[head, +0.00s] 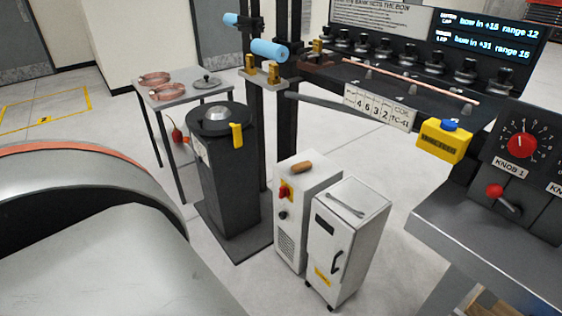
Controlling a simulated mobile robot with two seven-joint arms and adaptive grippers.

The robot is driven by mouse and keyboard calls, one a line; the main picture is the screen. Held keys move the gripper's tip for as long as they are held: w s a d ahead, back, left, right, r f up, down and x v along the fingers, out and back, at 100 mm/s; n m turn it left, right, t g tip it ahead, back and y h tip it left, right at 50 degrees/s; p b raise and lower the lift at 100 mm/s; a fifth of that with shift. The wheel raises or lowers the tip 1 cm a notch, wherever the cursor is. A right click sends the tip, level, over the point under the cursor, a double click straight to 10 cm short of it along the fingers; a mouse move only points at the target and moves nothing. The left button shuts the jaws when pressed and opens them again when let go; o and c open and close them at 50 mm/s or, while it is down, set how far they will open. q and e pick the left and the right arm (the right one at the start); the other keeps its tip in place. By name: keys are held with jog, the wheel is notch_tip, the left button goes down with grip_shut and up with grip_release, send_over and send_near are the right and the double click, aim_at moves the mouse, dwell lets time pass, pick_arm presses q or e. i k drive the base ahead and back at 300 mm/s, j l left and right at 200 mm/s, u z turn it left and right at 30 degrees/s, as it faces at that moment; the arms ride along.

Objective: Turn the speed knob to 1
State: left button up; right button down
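A red round knob (519,146) sits on a dark upright panel at the right of the head view. White scale marks and small numerals surround it, and the label under it reads KNOB 1 (511,168). Its pointer setting is too small to read. A second label, starting "KN", is cut off at the right edge, and its knob is out of view. No label reading "speed" is legible. Neither of my grippers is in view.
A red-ball lever (495,190) stands below the knob, above a grey console top (455,215). A yellow box with a blue button (447,139) is left of the panel. A copper tube (410,80) lies along the dark bench. Two white cabinets (345,235) stand on the floor.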

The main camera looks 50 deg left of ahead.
aim_at(282, 215)
jog(key=i+j, duration=0.1)
jog(key=j, duration=1)
jog(key=i+j+z, duration=0.1)
jog(key=j, duration=0.45)
